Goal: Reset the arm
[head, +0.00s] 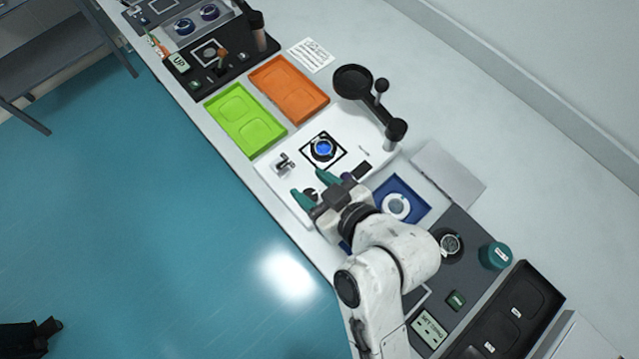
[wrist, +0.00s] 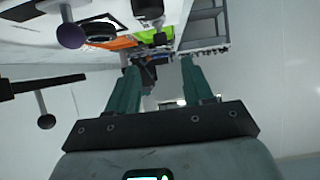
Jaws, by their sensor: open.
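My gripper (head: 312,187) has two green fingers spread apart, with nothing between them. In the head view it is over the near edge of a white board (head: 381,161) on the bench. A blue round part (head: 323,149) sits in a black-framed square on that board, just beyond the fingers. In the wrist view the open gripper (wrist: 160,88) points along the bench, which appears tilted at the top. My arm reaches up from the bottom of the head view and hides part of the bench.
A green tray (head: 245,121) and an orange tray (head: 290,89) lie beyond the board. A black lever stand (head: 395,130) rises at its right. A blue tray (head: 416,190) holding a white ring, a teal jar (head: 495,256) and a black tray (head: 520,290) are on the right. Teal floor lies left.

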